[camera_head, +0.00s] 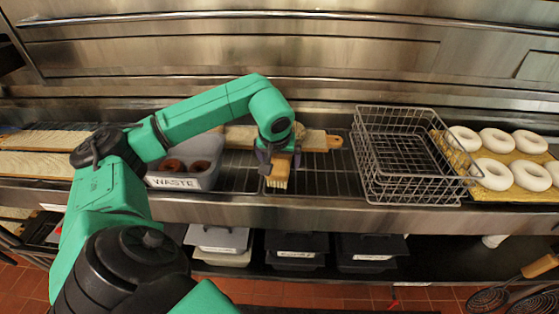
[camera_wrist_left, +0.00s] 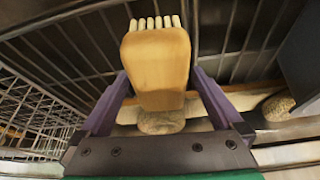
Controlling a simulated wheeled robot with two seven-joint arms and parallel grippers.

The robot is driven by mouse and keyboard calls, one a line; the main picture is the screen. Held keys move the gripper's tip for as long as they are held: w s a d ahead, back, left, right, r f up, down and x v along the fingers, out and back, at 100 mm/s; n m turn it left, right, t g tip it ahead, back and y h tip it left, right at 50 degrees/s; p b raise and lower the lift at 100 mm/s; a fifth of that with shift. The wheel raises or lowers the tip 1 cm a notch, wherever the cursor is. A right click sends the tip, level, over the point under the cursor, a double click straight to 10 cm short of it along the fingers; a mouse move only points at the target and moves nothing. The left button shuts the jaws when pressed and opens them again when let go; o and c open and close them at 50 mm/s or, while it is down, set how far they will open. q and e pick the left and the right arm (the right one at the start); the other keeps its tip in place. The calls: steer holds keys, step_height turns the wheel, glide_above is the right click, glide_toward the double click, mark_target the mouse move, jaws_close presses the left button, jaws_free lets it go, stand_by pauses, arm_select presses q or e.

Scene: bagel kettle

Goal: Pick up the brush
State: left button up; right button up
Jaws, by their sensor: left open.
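The brush (camera_head: 279,172) has a tan wooden block and pale bristles. In the head view it is at the metal rack, right below my left gripper (camera_head: 271,160), which partly hides it. In the left wrist view the brush (camera_wrist_left: 155,62) fills the middle, bristles pointing to the top of the picture. The purple fingers of my left gripper (camera_wrist_left: 160,78) stand apart on either side of it, with a visible gap on the right. I cannot tell whether a finger touches it. My right gripper is not in view.
A grey WASTE bin (camera_head: 180,172) with brown bagels stands left of the brush. A wooden board (camera_head: 318,141) lies behind. An empty wire basket (camera_head: 405,160) stands to the right, beside a board of white bagels (camera_head: 493,174). Lidded containers (camera_head: 296,245) sit on the shelf below.

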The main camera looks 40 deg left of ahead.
arm_select(q)
steer(key=c, duration=1.4)
steer(key=shift+o, duration=0.2)
steer(key=shift+r, duration=0.1)
steer(key=shift+r, duration=0.3)
step_height(320, 180, up, 14)
steer(key=f+p, duration=0.1)
steer(key=p, duration=0.1)
step_height(320, 180, up, 7)
steer(key=p, duration=0.2)
glide_above(280, 158)
steer(key=shift+s+f, duration=0.1)
